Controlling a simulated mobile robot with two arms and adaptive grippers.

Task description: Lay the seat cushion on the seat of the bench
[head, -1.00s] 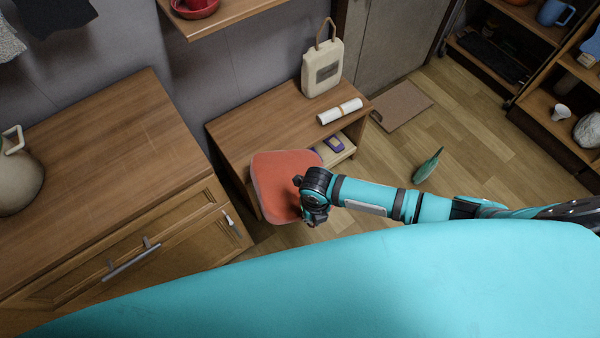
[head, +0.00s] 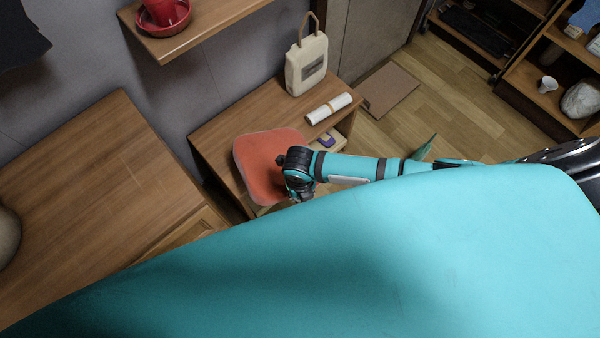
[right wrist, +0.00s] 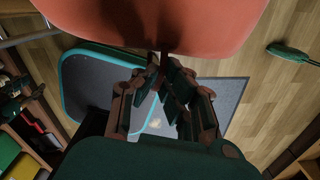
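The seat cushion (head: 262,160) is a flat orange-red pad with rounded corners. In the head view it is above the left part of the wooden bench (head: 232,118) and covers some of its seat. My right gripper (head: 296,188) is at the cushion's right edge, largely hidden behind its own wrist there. In the right wrist view the fingers of my right gripper (right wrist: 165,72) come together on the edge of the cushion (right wrist: 160,25). Whether the cushion's underside touches the seat cannot be told. My left gripper is in neither view.
A cream bag-like holder (head: 307,66) and a rolled white paper (head: 329,108) occupy the bench's right part. A wooden cabinet (head: 100,190) stands close on the left. A wall shelf (head: 165,42) with a red pot (head: 163,14) hangs above. A green plant-like object (head: 423,147) is on the floor.

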